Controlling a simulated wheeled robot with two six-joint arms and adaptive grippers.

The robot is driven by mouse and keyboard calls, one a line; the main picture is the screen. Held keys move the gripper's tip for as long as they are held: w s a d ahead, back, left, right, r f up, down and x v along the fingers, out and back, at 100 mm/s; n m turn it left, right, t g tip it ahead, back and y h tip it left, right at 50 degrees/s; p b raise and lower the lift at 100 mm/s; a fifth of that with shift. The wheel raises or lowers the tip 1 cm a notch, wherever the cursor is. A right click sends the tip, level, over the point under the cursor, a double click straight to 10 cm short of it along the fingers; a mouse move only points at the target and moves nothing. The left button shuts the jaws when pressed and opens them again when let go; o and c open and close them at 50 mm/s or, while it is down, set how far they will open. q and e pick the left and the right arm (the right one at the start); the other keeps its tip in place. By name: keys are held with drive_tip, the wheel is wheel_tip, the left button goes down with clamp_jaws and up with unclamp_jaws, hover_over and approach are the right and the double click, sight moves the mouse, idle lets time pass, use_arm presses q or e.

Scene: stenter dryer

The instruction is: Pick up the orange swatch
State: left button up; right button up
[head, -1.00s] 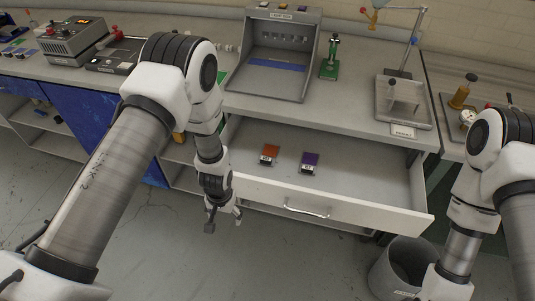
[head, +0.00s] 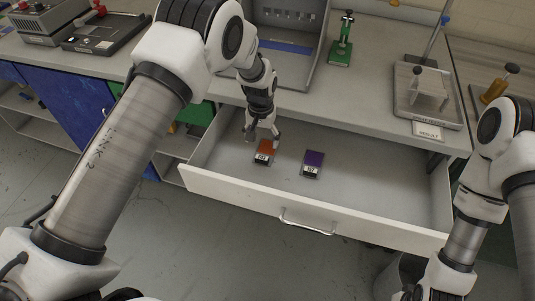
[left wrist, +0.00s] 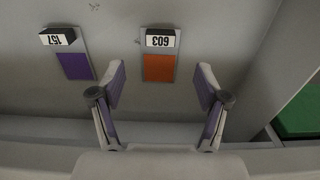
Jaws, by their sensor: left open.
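The orange swatch (head: 265,151) lies flat in the open drawer (head: 380,205), left of the purple swatch (head: 313,162). In the left wrist view the orange swatch (left wrist: 159,66) has a white label reading 603 and the purple swatch (left wrist: 75,64) one reading 157. My left gripper (head: 262,136) is open over the drawer, just behind the orange swatch. In the left wrist view the left gripper (left wrist: 160,88) has its fingers apart, one on each side of the orange swatch's line, with nothing between them. My right gripper is not clearly visible; only its arm shows at the right.
The drawer front has a handle (head: 307,222). The bench top (head: 365,115) overhangs the drawer's back. On it stand a grey light box (head: 290,75), a green stand (head: 341,45) and a grey tray (head: 425,98). The drawer's right part is empty.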

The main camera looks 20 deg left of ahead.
sight(263, 154)
use_arm(q)
drive_tip(key=shift+w+f, duration=0.2)
drive_tip(key=shift+f, duration=0.4)
wheel_tip(263, 154, down, 7)
drive_tip(key=shift+p, duration=1.05)
drive_tip(key=shift+w+f, duration=0.2)
drive_tip(key=shift+f, duration=0.15)
drive_tip(key=shift+s+r, duration=0.1)
drive_tip(key=c, duration=1.2)
use_arm(e)
drive_tip(key=shift+w+r, duration=0.3)
drive_tip(key=shift+r, duration=0.35)
